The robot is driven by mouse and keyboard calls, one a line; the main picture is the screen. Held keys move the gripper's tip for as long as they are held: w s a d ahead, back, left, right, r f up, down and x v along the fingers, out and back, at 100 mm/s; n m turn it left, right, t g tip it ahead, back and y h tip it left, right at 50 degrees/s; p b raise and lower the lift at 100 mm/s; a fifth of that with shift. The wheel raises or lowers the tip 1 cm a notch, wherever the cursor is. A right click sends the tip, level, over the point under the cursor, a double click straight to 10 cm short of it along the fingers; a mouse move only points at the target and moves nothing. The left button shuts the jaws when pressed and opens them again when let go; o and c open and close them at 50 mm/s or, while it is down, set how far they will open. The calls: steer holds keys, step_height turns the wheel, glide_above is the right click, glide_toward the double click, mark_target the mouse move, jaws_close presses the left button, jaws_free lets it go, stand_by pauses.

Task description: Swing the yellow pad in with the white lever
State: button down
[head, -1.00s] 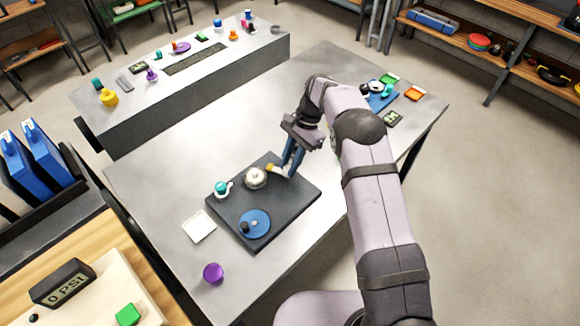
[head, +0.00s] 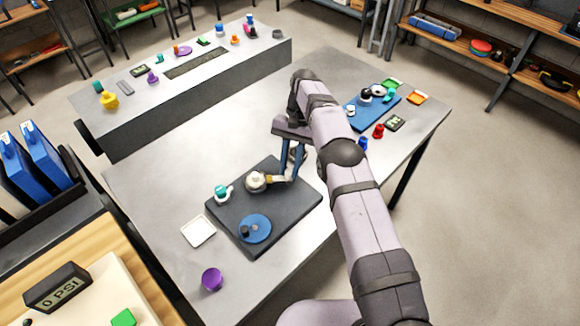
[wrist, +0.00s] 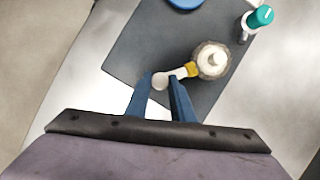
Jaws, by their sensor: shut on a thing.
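My gripper (wrist: 161,80) has its blue fingers shut on the white lever (wrist: 168,76), at the lever's round knob end. The yellow pad (wrist: 191,69) sits at the lever's other end. It lies against or very close to the rim of the round brush (wrist: 206,72), which has a pale hub; I cannot tell whether they touch. In the head view the yellow pad (head: 272,180) shows just right of the brush (head: 255,182), and my gripper (head: 288,179) stands over the dark board (head: 290,205), partly hiding the lever.
A white square tray (head: 198,232) and a purple cup (head: 212,279) are on the table nearby. A blue board (head: 375,112) with small parts lies at the far right.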

steer(key=c, duration=1.5)
jaws_free()
steer(key=shift+c, duration=0.2)
steer(key=shift+r, duration=0.15)
steer(key=shift+r+b, duration=0.3)
steer(key=shift+r, duration=0.3)
step_height(320, 180, up, 7)
steer(key=shift+r+p, duration=0.1)
steer(key=shift+p, duration=0.8)
steer(key=shift+r+p, duration=0.7)
steer(key=shift+r, duration=0.1)
